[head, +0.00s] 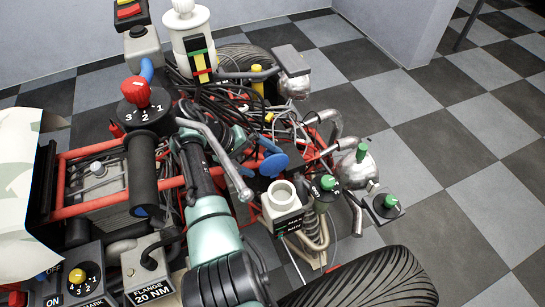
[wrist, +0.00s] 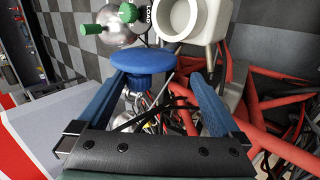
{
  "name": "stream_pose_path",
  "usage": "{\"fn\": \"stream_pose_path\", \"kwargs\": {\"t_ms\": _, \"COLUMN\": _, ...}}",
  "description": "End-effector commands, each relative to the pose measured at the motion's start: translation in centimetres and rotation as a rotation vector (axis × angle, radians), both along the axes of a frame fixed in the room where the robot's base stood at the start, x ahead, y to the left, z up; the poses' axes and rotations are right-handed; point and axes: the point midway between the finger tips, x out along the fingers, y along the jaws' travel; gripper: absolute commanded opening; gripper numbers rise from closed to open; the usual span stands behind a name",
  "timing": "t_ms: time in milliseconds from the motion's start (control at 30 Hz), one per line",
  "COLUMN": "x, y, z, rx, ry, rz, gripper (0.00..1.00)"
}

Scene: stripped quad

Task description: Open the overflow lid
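A white container with an open round neck (head: 283,195) stands right of my arm in the head view. Its neck also shows at the top of the wrist view (wrist: 180,16). A round blue disc (head: 273,164), perhaps its lid, stands tilted beside the neck, not covering it. It shows in the wrist view (wrist: 142,60) by the left fingertip; whether they touch I cannot tell. I cannot read any overflow label. My gripper (wrist: 162,76) is open, its two blue fingers apart with nothing clearly held between them. In the head view the fingers are partly hidden by cables and my arm.
Red frame tubes (wrist: 258,122) and loose cables crowd around the gripper. A silver sphere (head: 355,170) and green knobs (head: 385,201) stand to the right. A bent metal pipe (head: 218,160) is close to my arm. The checkered floor at right is clear.

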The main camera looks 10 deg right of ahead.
Motion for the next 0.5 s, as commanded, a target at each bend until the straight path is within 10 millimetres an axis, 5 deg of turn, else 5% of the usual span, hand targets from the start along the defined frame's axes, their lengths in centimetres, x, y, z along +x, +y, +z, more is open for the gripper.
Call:
{"fn": "stream_pose_path", "kwargs": {"t_ms": 33, "x": -0.7, "y": 4.4, "z": -1.3, "rx": 0.053, "ry": 0.027, "rz": 0.042, "gripper": 0.67}}
{"fn": "stream_pose_path", "kwargs": {"t_ms": 100, "x": -0.9, "y": 5.5, "z": -1.3, "rx": 0.053, "ry": 0.028, "rz": 0.042, "gripper": 0.67}}
{"fn": "stream_pose_path", "kwargs": {"t_ms": 500, "x": -1.1, "y": 7.3, "z": -1.1, "rx": 0.052, "ry": 0.024, "rz": 0.034, "gripper": 0.67}}
